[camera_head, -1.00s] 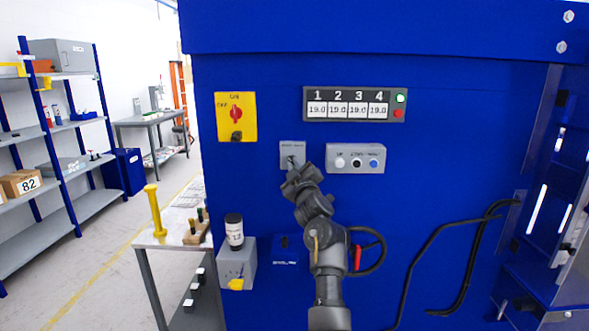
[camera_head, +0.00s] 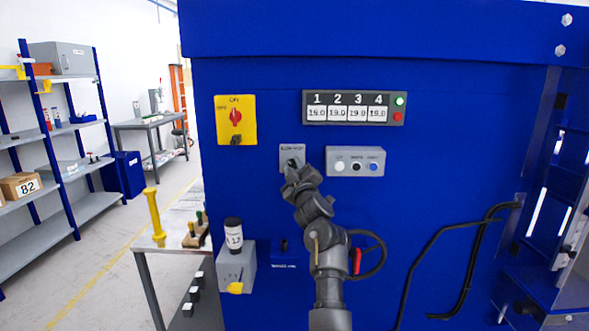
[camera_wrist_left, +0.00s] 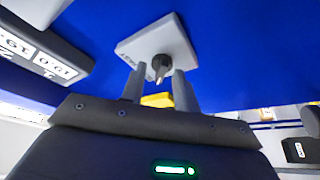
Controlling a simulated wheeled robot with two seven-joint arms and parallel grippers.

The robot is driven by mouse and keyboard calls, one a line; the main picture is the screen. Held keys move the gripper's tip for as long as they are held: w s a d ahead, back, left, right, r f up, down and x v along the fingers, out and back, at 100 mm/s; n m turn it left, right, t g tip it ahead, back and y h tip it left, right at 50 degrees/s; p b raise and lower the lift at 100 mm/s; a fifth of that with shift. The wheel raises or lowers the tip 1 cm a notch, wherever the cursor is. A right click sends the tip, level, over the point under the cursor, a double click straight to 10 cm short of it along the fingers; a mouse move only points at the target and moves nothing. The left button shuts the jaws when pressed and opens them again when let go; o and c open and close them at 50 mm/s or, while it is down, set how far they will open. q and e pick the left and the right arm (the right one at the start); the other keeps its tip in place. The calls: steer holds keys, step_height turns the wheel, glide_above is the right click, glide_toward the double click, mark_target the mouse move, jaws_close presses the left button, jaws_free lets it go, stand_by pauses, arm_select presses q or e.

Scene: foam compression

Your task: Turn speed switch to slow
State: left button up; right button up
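The speed switch is a small grey plate (camera_head: 291,150) on the blue machine front, with a dark knob at its centre. In the left wrist view the plate (camera_wrist_left: 150,38) is close ahead, and its dark knob (camera_wrist_left: 161,66) sticks out toward me. My left gripper (camera_head: 291,169) is just in front of the lower part of the plate. In the left wrist view its two fingers (camera_wrist_left: 158,80) are apart, with the knob at the gap between their tips; I see no finger closed on it. The knob's exact setting is hard to read. My right gripper is not in view.
A button box (camera_head: 355,161) is mounted close to the right of the switch. A yellow panel with a red rotary switch (camera_head: 236,120) is at upper left, and a numbered display (camera_head: 353,108) above right. A grey box (camera_head: 236,268) with a bottle (camera_head: 234,234) is at lower left.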

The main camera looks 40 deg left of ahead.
arm_select(q)
steer(key=shift+f, duration=0.1)
steer(key=shift+r, duration=0.2)
step_height(320, 180, up, 2)
steer(key=shift+a+r+b, duration=0.1)
steer(key=shift+r+b, duration=0.05)
steer(key=shift+b, duration=0.7)
steer(key=s+d+r+b, duration=0.2)
steer(key=s+d+r, duration=0.6)
steer(key=s+r, duration=0.2)
steer(key=shift+s+d+r+b, duration=0.25)
steer(key=shift+s+b, duration=0.15)
steer(key=shift+s, duration=0.2)
